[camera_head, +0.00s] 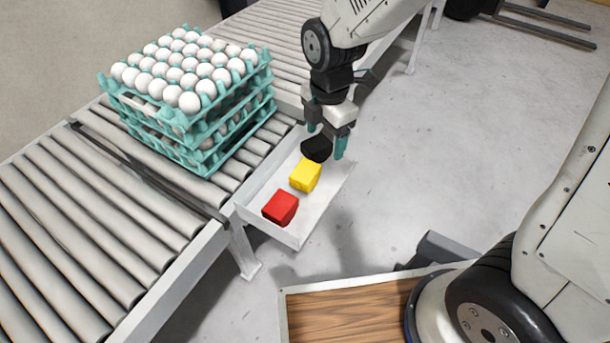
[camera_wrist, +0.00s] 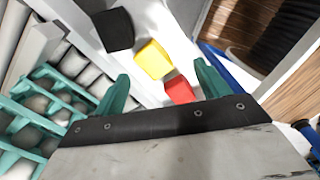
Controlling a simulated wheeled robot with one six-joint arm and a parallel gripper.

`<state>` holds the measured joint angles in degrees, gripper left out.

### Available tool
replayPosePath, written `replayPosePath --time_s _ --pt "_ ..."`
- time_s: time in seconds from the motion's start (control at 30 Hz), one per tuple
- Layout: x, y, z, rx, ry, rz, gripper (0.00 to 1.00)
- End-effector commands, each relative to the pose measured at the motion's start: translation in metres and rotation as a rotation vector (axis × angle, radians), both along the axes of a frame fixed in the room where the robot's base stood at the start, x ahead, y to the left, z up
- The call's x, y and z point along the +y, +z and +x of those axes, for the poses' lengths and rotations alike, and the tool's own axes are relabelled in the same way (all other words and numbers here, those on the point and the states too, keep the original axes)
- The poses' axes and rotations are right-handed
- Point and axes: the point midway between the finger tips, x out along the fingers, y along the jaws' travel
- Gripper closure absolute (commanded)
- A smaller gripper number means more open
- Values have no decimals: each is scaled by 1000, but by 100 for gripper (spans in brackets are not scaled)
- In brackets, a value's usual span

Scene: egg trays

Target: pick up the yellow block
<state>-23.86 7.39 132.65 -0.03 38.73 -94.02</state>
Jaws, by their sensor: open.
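The yellow block (camera_head: 305,176) sits in a white tray (camera_head: 329,190), between a black block and a red block. My gripper (camera_head: 326,136) is open, pointing down over the tray's far end, above and beside the black block (camera_head: 316,149). In the wrist view the yellow block (camera_wrist: 153,59) appears between and just beyond the teal fingertips of my gripper (camera_wrist: 162,72), with nothing held. The red block (camera_head: 280,208) lies at the tray's near end; in the wrist view it (camera_wrist: 180,90) is partly hidden by my gripper's body.
A conveyor of metal rollers (camera_head: 62,228) runs along the tray's left side. Stacked teal egg trays (camera_head: 211,157) full of white eggs (camera_head: 178,72) stand on it, close to the tray. Grey floor (camera_head: 430,170) lies open to the right.

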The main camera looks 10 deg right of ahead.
Motion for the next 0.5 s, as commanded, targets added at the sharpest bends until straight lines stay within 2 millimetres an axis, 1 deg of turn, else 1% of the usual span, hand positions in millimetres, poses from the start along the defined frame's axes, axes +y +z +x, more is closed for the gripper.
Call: replayPosePath --time_s 0.03,0.1,0.2,0.33,0.5 --pt "13 -19 2 12 105 -7 25" --pt "27 -37 5 15 238 -9 25" --pt "40 -56 7 18 369 -12 25" --pt "48 -69 8 19 449 -13 25" --pt "48 -88 8 20 460 -13 25"
